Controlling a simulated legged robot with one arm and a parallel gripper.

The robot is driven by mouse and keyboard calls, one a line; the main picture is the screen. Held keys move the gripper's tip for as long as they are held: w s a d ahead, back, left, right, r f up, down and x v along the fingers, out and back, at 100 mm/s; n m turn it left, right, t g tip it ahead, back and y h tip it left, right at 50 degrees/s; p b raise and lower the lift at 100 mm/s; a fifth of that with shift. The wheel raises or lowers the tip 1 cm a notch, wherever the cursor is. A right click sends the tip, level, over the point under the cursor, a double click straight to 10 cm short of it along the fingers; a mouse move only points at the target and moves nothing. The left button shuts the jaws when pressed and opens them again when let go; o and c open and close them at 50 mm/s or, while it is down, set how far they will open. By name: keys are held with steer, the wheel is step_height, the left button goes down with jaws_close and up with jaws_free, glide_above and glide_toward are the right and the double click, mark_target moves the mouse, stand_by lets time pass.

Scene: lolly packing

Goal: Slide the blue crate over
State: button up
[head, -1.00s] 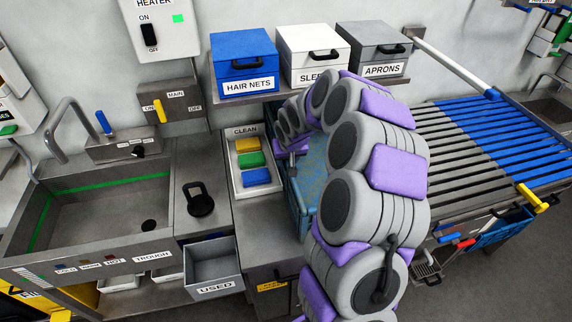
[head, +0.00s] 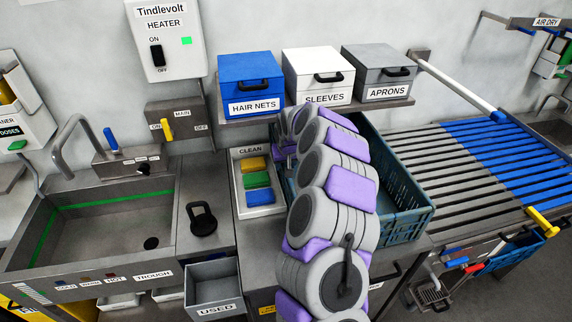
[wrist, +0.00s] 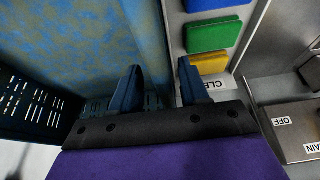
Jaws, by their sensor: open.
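The blue crate (head: 408,222) stands on the steel counter between the CLEAN tray and the slatted rack. My arm hides much of it in the head view. In the wrist view its blue, yellow-blotched surface (wrist: 75,45) fills the upper left, with a dark slotted wall at the left. My gripper (wrist: 157,70) is open, its two blue fingers apart near the crate's side beside the CLEAN tray. The crate's edge appears between the fingers; I cannot tell whether they touch it. In the head view the gripper is small and partly hidden behind my arm.
The CLEAN tray (head: 237,196) with yellow, green and blue blocks sits close left of the crate. Hair-net, sleeve and apron boxes stand on a shelf (head: 300,106) above. The slatted rack (head: 455,165) is at the right, the sink (head: 105,230) at the left.

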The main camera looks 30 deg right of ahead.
steer(key=shift+w+a+f, duration=0.25)
steer(key=shift+a+f, duration=0.05)
steer(key=shift+f, duration=0.15)
steer(key=shift+d, duration=0.15)
steer(key=c, duration=0.5)
jaws_close()
stand_by(0.7)
